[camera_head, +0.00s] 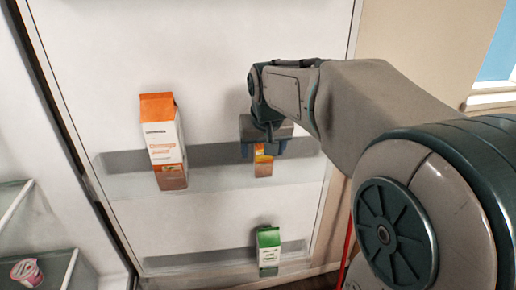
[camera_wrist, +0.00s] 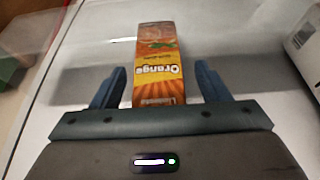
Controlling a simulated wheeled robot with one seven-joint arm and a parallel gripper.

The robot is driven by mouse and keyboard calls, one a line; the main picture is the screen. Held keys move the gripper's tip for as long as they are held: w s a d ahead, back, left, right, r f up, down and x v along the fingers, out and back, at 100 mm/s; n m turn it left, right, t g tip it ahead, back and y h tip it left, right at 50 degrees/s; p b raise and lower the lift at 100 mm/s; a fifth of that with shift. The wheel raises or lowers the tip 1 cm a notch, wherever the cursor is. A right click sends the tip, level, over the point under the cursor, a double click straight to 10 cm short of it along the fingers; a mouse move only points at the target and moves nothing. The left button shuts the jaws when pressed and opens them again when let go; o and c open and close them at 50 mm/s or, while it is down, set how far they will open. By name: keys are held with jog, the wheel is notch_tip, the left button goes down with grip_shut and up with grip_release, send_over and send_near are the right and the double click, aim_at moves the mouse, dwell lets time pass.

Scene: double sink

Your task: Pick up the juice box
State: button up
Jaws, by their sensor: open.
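The orange juice box (camera_head: 263,164) stands on the upper door shelf, partly hidden behind my gripper in the head view. In the wrist view, the juice box (camera_wrist: 159,68) lies ahead, its lower end between the two blue fingers. My gripper (camera_wrist: 159,82) is open, with a finger on each side of the box and a visible gap at both sides. In the head view my gripper (camera_head: 263,152) is right at the box, with the arm reaching in from the right.
A larger orange-and-white carton (camera_head: 162,142) stands on the same door shelf (camera_head: 215,157), to the left. A green-and-white carton (camera_head: 268,250) stands on the lower door shelf. A pink-and-white cup (camera_head: 27,272) sits on a shelf at lower left.

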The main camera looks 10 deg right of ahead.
jog(key=shift+w+f, duration=0.2)
jog(key=shift+f, duration=0.35)
jog(key=c, duration=1.2)
jog(key=shift+r, duration=0.2)
